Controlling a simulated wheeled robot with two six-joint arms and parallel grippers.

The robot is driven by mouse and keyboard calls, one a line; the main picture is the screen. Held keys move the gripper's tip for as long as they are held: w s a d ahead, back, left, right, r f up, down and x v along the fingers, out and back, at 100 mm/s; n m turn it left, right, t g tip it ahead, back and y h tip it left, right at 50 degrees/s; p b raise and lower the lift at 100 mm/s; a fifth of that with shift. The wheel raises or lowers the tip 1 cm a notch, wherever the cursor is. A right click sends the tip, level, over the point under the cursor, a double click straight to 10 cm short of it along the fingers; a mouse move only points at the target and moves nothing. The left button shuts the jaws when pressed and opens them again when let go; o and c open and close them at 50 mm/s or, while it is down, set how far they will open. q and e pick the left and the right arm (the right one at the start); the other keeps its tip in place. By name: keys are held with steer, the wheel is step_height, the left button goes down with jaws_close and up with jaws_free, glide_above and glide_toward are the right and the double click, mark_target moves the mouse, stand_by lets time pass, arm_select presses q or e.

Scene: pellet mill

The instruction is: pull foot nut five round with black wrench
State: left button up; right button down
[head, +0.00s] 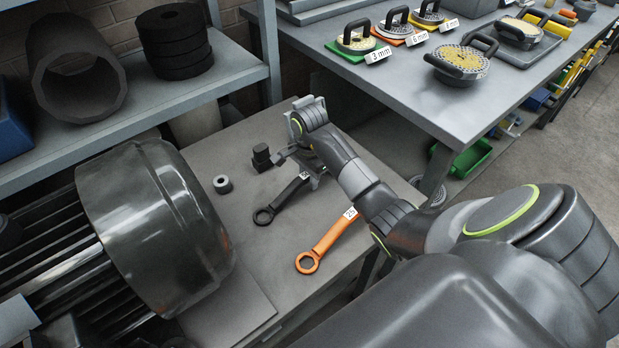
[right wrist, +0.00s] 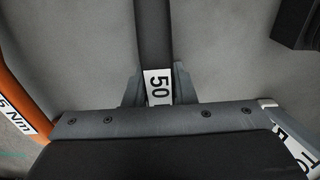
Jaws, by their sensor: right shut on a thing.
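The black wrench (head: 284,199) lies on the grey bench, with its ring end toward the lower left and its handle toward my right gripper (head: 307,172). In the right wrist view, its dark handle (right wrist: 154,35) runs up between the fingers of my right gripper (right wrist: 158,88), which is shut on it around a white "50" label. I cannot make out foot nut five in either view. My left gripper is not in view.
An orange wrench (head: 325,244) lies beside the black one. A small grey ring (head: 222,184) and a black stepped block (head: 262,158) stand on the bench. A large dark drum (head: 150,225) fills the left. A table (head: 430,108) with handled discs stands behind right.

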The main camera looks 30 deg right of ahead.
steer(key=shift+w+r, duration=0.1)
steer(key=shift+r, duration=0.05)
stand_by(0.5)
steer(key=shift+r+p, duration=0.8)
steer(key=shift+r, duration=0.6)
steer(key=shift+r+p, duration=1.15)
steer(key=shift+r, duration=0.85)
steer(key=c, duration=1.8)
jaws_free()
jaws_close()
steer(key=shift+f, duration=0.1)
